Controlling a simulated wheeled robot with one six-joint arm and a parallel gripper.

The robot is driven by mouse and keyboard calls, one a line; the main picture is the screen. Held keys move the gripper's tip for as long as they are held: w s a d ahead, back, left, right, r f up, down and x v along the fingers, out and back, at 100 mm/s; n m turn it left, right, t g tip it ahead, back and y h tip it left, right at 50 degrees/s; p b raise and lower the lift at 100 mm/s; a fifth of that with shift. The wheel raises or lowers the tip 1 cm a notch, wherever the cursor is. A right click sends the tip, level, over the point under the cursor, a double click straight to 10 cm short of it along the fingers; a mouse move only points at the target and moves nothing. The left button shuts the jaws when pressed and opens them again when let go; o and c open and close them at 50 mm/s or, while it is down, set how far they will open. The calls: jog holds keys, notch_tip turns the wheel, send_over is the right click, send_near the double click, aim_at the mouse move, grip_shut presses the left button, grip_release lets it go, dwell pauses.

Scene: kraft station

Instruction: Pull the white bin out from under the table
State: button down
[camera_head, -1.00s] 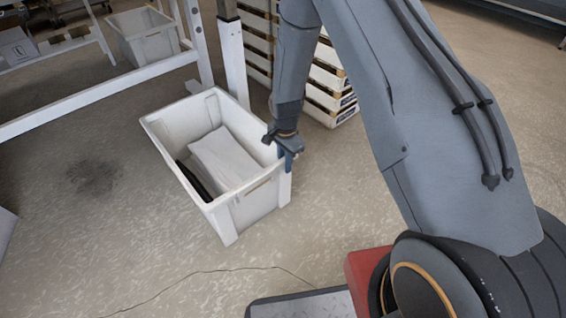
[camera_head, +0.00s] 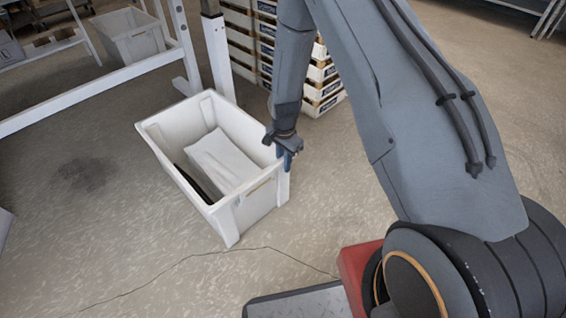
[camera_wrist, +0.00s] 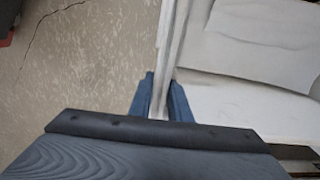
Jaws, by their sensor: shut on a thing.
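The white bin (camera_head: 246,208) stands upright on the floor in the head view, out in the open in front of the white table frame. Inside it lie a white flat object (camera_head: 222,160) and a dark flat item along its left wall. My gripper (camera_head: 284,150) is at the bin's right corner, nearest my arm, with its fingers over the rim. In the wrist view, the blue fingers of my gripper (camera_wrist: 161,98) are shut on the thin wall of the bin (camera_wrist: 172,45), with the floor on the left and the bin's inside on the right.
The table's white frame (camera_head: 95,88) and leg stand behind the bin. Stacked crates (camera_head: 318,85) stand behind my arm. A second white bin (camera_head: 137,38) is at the back left. A dark stain and a thin crack mark the floor. The floor left and front of the bin is clear.

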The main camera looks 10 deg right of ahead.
jog(key=shift+s+d, duration=0.1)
jog(key=shift+s, duration=0.15)
jog(key=c, duration=1.6)
grip_release()
jog(key=shift+w, duration=0.1)
jog(key=shift+o, duration=0.2)
jog(key=shift+w+r, duration=0.1)
jog(key=shift+r, duration=0.3)
notch_tip(320, 180, up, 7)
jog(key=shift+p, duration=1.05)
